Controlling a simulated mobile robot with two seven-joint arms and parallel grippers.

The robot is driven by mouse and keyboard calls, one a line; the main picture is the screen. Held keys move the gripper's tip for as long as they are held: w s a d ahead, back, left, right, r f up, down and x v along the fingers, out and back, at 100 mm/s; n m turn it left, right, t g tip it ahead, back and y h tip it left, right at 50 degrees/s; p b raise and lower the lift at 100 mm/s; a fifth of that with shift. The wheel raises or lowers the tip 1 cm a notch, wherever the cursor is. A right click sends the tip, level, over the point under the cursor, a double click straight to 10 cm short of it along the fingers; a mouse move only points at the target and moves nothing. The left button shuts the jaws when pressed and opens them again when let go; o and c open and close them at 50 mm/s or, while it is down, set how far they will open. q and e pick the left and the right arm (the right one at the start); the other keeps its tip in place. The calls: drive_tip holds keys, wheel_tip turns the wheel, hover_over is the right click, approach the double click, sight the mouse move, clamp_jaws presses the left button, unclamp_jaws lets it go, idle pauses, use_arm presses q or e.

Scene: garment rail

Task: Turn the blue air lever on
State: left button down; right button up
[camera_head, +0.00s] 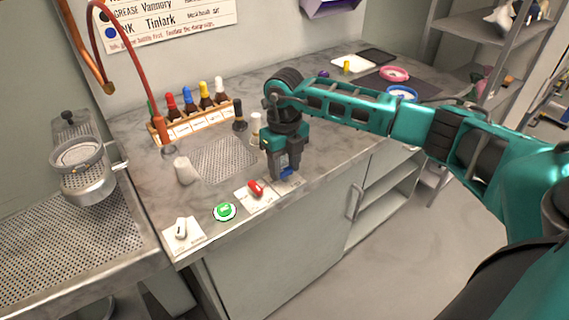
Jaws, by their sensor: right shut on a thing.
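The blue air lever (287,173) shows as a small blue part at the fingertips of my right gripper (285,174), near the front edge of the counter. My right gripper points down and is shut on the lever. The fingers hide most of the lever, so its exact angle cannot be told. Its pale base plate (293,183) shows partly below the gripper. My left gripper is not in view.
A rack of bottles (196,121) and a perforated mat (223,160) lie behind.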

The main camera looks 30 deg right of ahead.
sight(285, 169)
drive_tip(key=o, duration=1.1)
drive_tip(key=shift+c, duration=0.2)
drive_tip(key=shift+r, duration=0.1)
wheel_tip(285, 169, up, 13)
